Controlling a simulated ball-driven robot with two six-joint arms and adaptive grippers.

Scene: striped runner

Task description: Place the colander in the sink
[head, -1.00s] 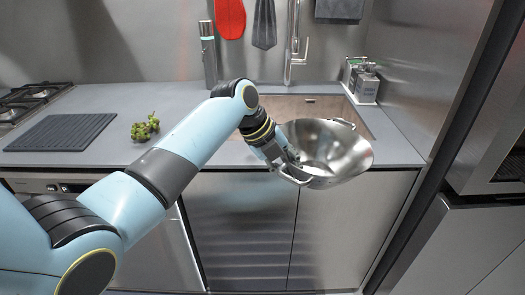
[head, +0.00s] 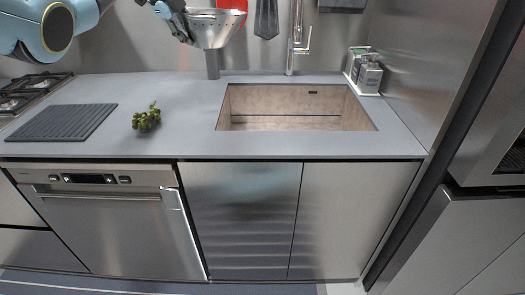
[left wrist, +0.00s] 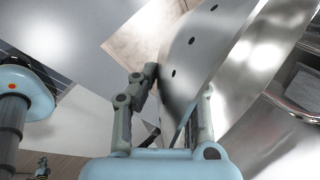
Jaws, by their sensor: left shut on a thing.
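The steel colander (head: 212,30) is held high above the counter at the top of the head view, up and to the left of the sink. My left gripper (head: 182,24) is shut on its left side. In the left wrist view the fingers of my left gripper (left wrist: 168,112) close at the colander's perforated wall (left wrist: 215,45), which fills much of the right side. The sink (head: 296,108) is a brownish rectangular basin set in the counter, and it looks empty. My right gripper does not show.
Green grapes (head: 146,118) lie on the grey counter (head: 180,100) left of the sink. A dark ridged mat (head: 62,122) and a stove (head: 30,92) are further left. The tap (head: 297,50) stands behind the sink. Dispensers on a tray (head: 366,78) stand at its back right.

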